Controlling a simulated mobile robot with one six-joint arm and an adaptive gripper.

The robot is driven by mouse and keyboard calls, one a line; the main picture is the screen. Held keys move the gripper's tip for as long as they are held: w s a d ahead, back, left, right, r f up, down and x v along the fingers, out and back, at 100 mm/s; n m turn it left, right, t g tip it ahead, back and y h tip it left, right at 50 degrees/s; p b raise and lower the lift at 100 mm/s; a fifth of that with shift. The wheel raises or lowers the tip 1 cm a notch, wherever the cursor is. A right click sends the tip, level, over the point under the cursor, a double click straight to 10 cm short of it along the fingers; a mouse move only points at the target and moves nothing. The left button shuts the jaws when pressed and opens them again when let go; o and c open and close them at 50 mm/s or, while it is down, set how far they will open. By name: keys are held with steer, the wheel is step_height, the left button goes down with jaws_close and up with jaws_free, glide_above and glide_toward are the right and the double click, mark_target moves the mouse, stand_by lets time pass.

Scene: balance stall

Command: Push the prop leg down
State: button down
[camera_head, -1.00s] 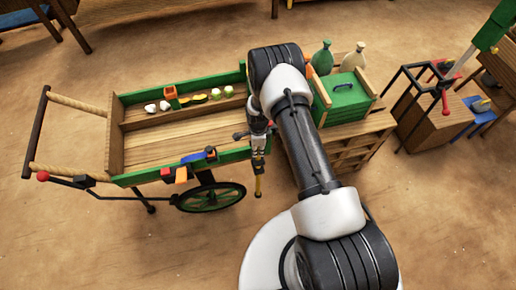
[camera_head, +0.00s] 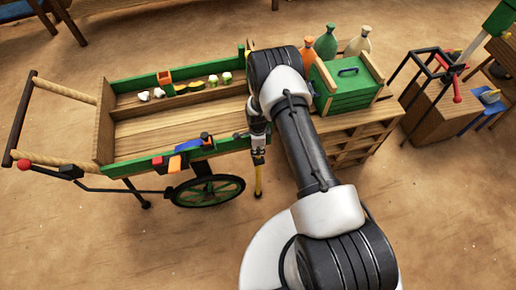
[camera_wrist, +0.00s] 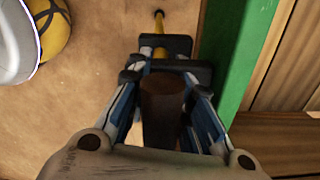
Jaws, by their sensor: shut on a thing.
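The prop leg shows in the head view as a yellow rod (camera_head: 258,182) standing near upright below the right end of the green cart (camera_head: 130,169), its lower end near the ground. My gripper (camera_head: 258,150) is at the top of the rod, close to the cart's corner. In the wrist view, my gripper (camera_wrist: 165,90) is shut on a dark brown grip (camera_wrist: 162,105). A black bracket lies just beyond the grip, and the yellow rod (camera_wrist: 159,24) runs down past it. The jaws and arm hide the leg's upper joint.
A wooden shelf unit (camera_head: 357,146) with a green box (camera_head: 350,88) and bottles (camera_head: 327,43) stands right of the arm. The cart's green wheel (camera_head: 209,191) is left of the leg. The cart's green side (camera_wrist: 232,60) runs close to my jaws. Open sandy ground lies in front.

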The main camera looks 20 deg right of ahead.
steer(key=shift+s+f, duration=0.2)
steer(key=shift+f, duration=0.05)
steer(key=c, duration=1.6)
jaws_free()
steer(key=shift+c, duration=0.2)
steer(key=shift+o, duration=1.1)
steer(key=shift+w+f, duration=0.1)
steer(key=shift+w, duration=0.05)
steer(key=shift+r, duration=0.25)
step_height(320, 180, up, 12)
steer(key=p, duration=1)
steer(key=shift+w+f, duration=0.1)
steer(key=shift+f, duration=0.1)
step_height(320, 180, up, 18)
steer(key=s+p, duration=0.1)
steer(key=p, duration=0.1)
steer(key=shift+d+n, duration=0.15)
steer(key=shift+n, duration=0.25)
